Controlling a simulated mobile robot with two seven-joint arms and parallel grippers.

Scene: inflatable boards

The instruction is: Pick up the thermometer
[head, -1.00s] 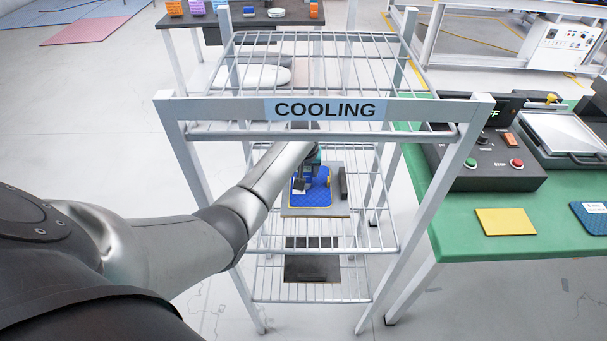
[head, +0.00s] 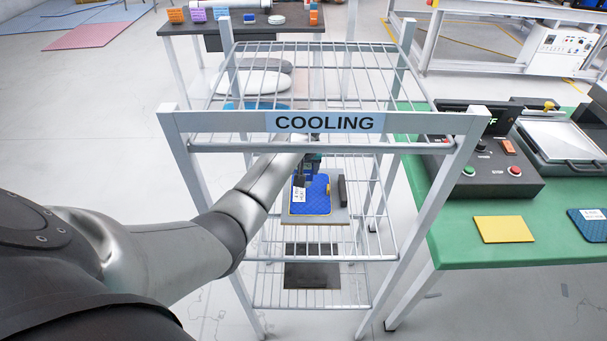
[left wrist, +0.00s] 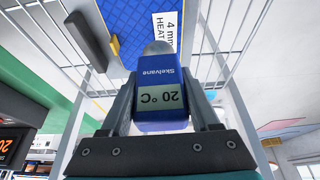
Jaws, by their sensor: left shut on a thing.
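The thermometer (left wrist: 165,88) is a blue block with a grey window reading 20 °C, and it shows upside down in the left wrist view. My left gripper (left wrist: 165,75) is shut on it, with one dark finger on each side. In the head view my left gripper (head: 312,165) is inside the cooling rack, above the far part of a blue board (head: 312,207). The thermometer is too small and too much covered by the gripper to make out clearly there. My right gripper is in neither view.
The blue board lies on a grey plate (head: 300,219) with a dark bar (head: 343,191) and a small yellow piece (head: 328,188). The rack's crossbar (head: 430,123) and wire shelves surround my arm. A green bench (head: 470,240) stands at right.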

